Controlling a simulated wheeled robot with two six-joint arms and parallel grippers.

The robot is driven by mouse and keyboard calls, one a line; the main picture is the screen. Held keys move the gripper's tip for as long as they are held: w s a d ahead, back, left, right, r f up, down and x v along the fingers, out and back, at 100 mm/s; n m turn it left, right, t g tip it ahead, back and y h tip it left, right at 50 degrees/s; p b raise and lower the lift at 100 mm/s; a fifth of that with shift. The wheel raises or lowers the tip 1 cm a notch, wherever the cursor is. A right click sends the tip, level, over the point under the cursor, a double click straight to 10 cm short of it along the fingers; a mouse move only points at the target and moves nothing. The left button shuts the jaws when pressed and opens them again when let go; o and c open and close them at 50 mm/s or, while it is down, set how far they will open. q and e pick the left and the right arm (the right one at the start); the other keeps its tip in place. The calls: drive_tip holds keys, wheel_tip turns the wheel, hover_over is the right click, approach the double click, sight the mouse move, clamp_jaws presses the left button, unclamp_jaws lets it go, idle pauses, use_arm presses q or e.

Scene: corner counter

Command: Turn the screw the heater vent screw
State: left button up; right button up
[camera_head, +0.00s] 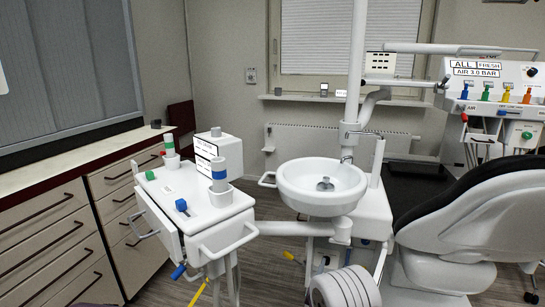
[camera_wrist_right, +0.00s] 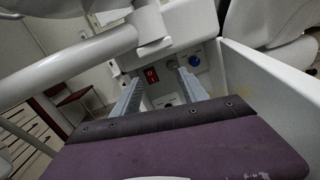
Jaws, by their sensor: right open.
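A white ribbed heater (camera_head: 340,143) is mounted low on the back wall under the window sill, partly hidden by the basin and its post. Its vent screw is too small to tell in the head view and cannot be made out in the right wrist view. My right gripper (camera_wrist_right: 158,76) is open in the right wrist view, its two grey ribbed fingers apart with nothing held between them. Beyond the fingers are a red switch (camera_wrist_right: 150,75) and a round blue knob (camera_wrist_right: 193,60) on a pale housing. My left gripper cannot be made out.
A white basin (camera_head: 322,184) on a dental unit stands in front of the heater. A white instrument cart (camera_head: 200,205) is left of it, a reclined chair (camera_head: 480,215) right. Drawers (camera_head: 55,225) line the left wall. Some floor shows between drawers and cart.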

drive_tip(key=s+d+r+m+g+h, duration=0.1)
drive_tip(key=d+r+m+h, duration=0.1)
drive_tip(key=d+r, duration=0.1)
drive_tip(key=s+d+r+m+g+h, duration=0.1)
drive_tip(key=s+d+r+m+h, duration=0.1)
drive_tip(key=d, duration=0.3)
drive_tip(key=s+d+r+m+g+h, duration=0.2)
drive_tip(key=d+r+m, duration=0.1)
drive_tip(key=d+r, duration=0.1)
drive_tip(key=shift+r+h, duration=0.2)
drive_tip(key=shift+h, duration=0.2)
drive_tip(key=s+d+m+g+h, duration=0.2)
drive_tip(key=s+d+m+g, duration=0.55)
drive_tip(key=s, duration=0.35)
drive_tip(key=s+a+f+m+g+y, duration=0.2)
drive_tip(key=s+f+m+g+y, duration=0.45)
drive_tip(key=s, duration=0.65)
drive_tip(key=s+a+f+m+y, duration=0.1)
drive_tip(key=a+f+m+y, duration=0.35)
drive_tip(key=a, duration=0.45)
drive_tip(key=s+a+f+m+y, duration=0.1)
drive_tip(key=a+f+m+y, duration=0.35)
drive_tip(key=a, duration=0.35)
wheel_tip(320, 180, up, 31)
drive_tip(key=w+t+p, duration=0.1)
drive_tip(key=p, duration=2.9)
drive_tip(key=shift+w+a+m+t+p, duration=0.3)
drive_tip(key=shift+w+a+t+p, duration=0.1)
drive_tip(key=shift+a, duration=0.05)
